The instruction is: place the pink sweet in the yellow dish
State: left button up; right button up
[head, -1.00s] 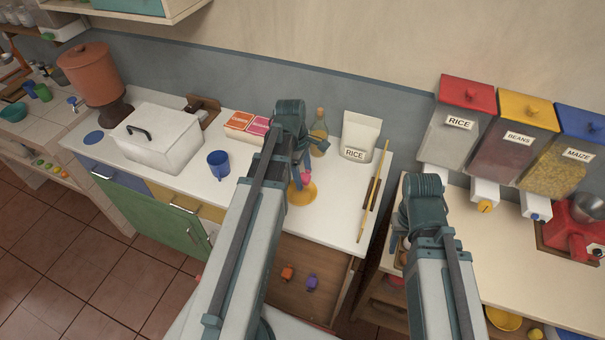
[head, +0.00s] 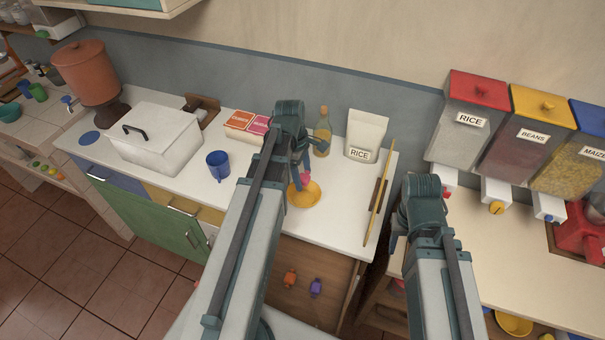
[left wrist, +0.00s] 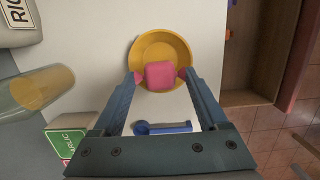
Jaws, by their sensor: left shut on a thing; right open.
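The pink sweet (left wrist: 160,75) is between the fingertips of my left gripper (left wrist: 160,77) in the left wrist view. My left gripper is shut on it. The yellow dish (left wrist: 171,45) lies on the white counter, and the sweet appears over the dish's near part; I cannot tell whether it touches the dish. In the head view the pink sweet (head: 305,178) shows just above the yellow dish (head: 306,198), partly hidden by my left gripper (head: 301,182). My right gripper (head: 402,240) is over the right side, its fingers mostly hidden behind the arm.
An open drawer below the dish holds an orange sweet (head: 290,279) and a purple sweet (head: 315,287). The counter's front strip is clear.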

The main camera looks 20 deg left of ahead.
pick_arm(q)
jog(key=b, duration=0.6)
send_over(302, 198)
notch_tip(302, 198, down, 6)
jog(key=shift+f, duration=0.2)
pick_arm(e)
notch_tip(302, 198, down, 6)
jog(key=shift+f, duration=0.2)
pick_arm(q)
jog(key=o, duration=1.2)
jog(key=shift+d, duration=0.1)
jog(key=shift+o, duration=0.2)
jog(key=shift+p, duration=0.3)
notch_tip(302, 198, up, 7)
jog(key=p, duration=0.7)
jog(key=shift+r, duration=0.2)
jog(key=shift+f, duration=0.1)
pick_arm(e)
notch_tip(302, 198, up, 7)
pick_arm(q)
jog(key=shift+f, duration=0.1)
